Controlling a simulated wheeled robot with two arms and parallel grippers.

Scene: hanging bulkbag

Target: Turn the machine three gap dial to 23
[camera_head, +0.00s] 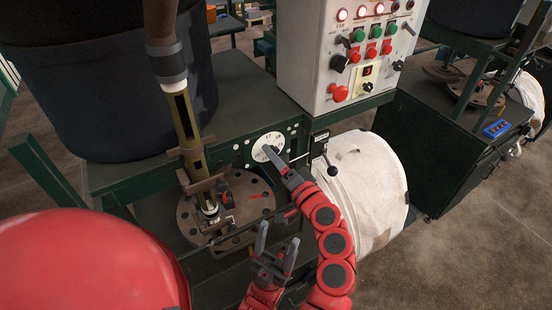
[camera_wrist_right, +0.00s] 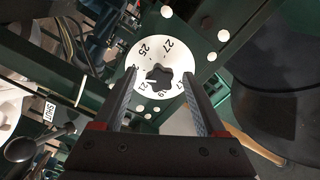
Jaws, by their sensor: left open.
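The gap dial (camera_head: 268,144) is a white disc with black numbers on the green machine frame, and 17 shows near its top in the head view. In the right wrist view the dial (camera_wrist_right: 148,52) shows 27, 25, 21, 19 and 17 around a dark star-shaped knob (camera_wrist_right: 158,79). My right gripper (camera_head: 276,157) is at the dial. Its fingers (camera_wrist_right: 159,76) are open on either side of the knob, with gaps visible. My left gripper (camera_head: 274,240) is open and empty, below the dial. Any pointer mark is hard to make out.
A black-balled lever (camera_head: 332,170) stands right of the dial, with a SHUT label in the wrist view (camera_wrist_right: 48,111). A control panel (camera_head: 352,45) is above. A white bag (camera_head: 370,185) is at right, a red rounded object (camera_head: 85,265) at lower left.

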